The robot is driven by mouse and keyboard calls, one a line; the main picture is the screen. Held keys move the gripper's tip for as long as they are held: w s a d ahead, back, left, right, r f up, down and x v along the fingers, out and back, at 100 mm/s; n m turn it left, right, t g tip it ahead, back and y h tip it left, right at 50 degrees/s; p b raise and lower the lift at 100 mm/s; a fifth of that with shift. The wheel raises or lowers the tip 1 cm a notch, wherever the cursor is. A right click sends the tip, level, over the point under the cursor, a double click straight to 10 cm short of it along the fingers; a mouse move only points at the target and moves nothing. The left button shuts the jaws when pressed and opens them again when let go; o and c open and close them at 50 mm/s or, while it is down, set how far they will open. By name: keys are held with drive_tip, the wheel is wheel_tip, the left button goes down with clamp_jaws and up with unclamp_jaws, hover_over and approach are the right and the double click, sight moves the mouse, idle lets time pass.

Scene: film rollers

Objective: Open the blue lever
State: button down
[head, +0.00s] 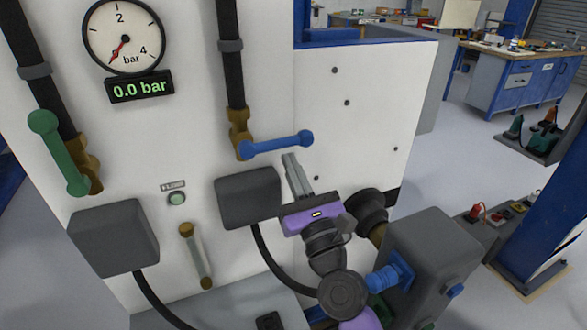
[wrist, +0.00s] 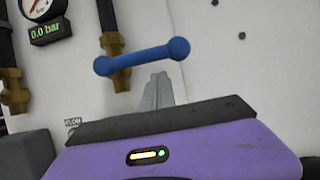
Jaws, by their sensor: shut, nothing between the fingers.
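The blue lever (head: 276,145) is a bar with round ends on a brass valve (head: 238,134), below a black pipe on the white panel. It lies nearly level, its right end slightly higher, pointing away from the pipe. My gripper (head: 289,157) is shut and empty, its fingertips just below the middle of the lever. In the wrist view the blue lever (wrist: 142,57) crosses above the fingertips (wrist: 158,76). I cannot tell whether they touch it.
A green lever (head: 59,153) hangs on the left pipe's brass valve. The gauge (head: 124,36) reads 0.0 bar on its display (head: 140,90). Grey boxes (head: 248,197) (head: 114,237) jut from the panel below. Clear panel lies right of the blue lever.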

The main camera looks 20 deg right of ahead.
drive_tip(key=shift+s+r+p, duration=0.15)
drive_tip(key=shift+r+p, duration=0.2)
drive_tip(key=shift+r, duration=0.25)
drive_tip(key=shift+d+r+n+y, duration=0.2)
drive_tip(key=shift+r+n+y, duration=0.35)
drive_tip(key=shift+n, duration=0.45)
drive_tip(key=n+y, duration=0.1)
drive_tip(key=r+n+y, duration=0.1)
drive_tip(key=n, duration=0.1)
drive_tip(key=r+n+y, duration=0.1)
drive_tip(key=shift+d+r+n+g+b, duration=0.2)
drive_tip(key=shift+d+n+g+b, duration=0.1)
drive_tip(key=shift+n+b, duration=0.1)
wheel_tip(320, 180, up, 8)
drive_tip(key=n+g+y+p, duration=0.4)
drive_tip(key=n+g+p, duration=0.2)
drive_tip(key=n+p, duration=0.75)
hover_over(294, 142)
drive_tip(key=s+a+b, duration=0.1)
drive_tip(key=a+b, duration=0.1)
drive_tip(key=a, duration=0.3)
drive_tip(key=n, duration=0.2)
drive_tip(key=shift+a+r+p, duration=0.15)
drive_tip(key=shift+a+p, duration=0.1)
drive_tip(key=shift+p, duration=0.55)
drive_tip(key=shift+a, duration=0.15)
